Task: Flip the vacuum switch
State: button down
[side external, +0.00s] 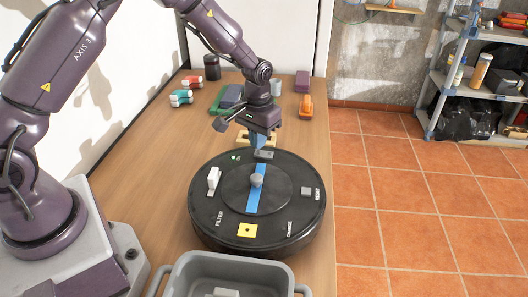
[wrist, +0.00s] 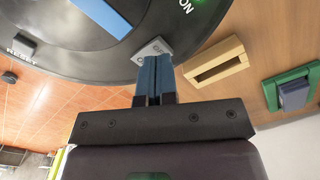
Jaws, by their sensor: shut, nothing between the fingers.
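The round black robot vacuum (side external: 205,235) lies on the wooden table, with a blue stripe and a grey knob (side external: 257,180) on top. A small grey lettered plate (side external: 265,155) sits at its far rim; it also shows in the wrist view (wrist: 151,49), near a green mark and "ON" lettering (wrist: 186,5). A white upright lever (side external: 213,178) stands at the left of the top, near "FILTER". My gripper (side external: 258,148) points down at the far rim, shut and empty. Its blue fingertips (wrist: 154,62) overlap the grey plate's edge; I cannot tell whether they touch it.
A grey bin (side external: 205,275) stands in front of the vacuum. Behind my gripper lie a yellow frame-shaped block (wrist: 216,63), a green tray (wrist: 270,95), an orange item (side external: 306,106) and red-and-teal items (side external: 181,97). The table's right edge is close to the vacuum.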

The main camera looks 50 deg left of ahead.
aim_at(258, 152)
jog(key=shift+f, duration=1.1)
dwell(0.3)
jog(key=shift+r, duration=3.55)
jog(key=shift+s+d+f+g, duration=0.15)
jog(key=shift+s+f, duration=0.1)
jog(key=shift+s, duration=0.2)
jog(key=shift+s+a+f+g, duration=0.1)
jog(key=shift+s+f+g, duration=0.1)
jog(key=shift+s, duration=0.25)
jog(key=s+d+r+m+t, duration=0.1)
jog(key=s+d+r+t, duration=0.1)
jog(key=s+r, duration=0.8)
jog(key=s+d+r+m+t, duration=0.1)
jog(key=s+r+t, duration=0.3)
jog(key=s+r, duration=0.6)
jog(key=s+m, duration=0.1)
jog(key=s, duration=0.2)
jog(key=shift+d+r, duration=0.35)
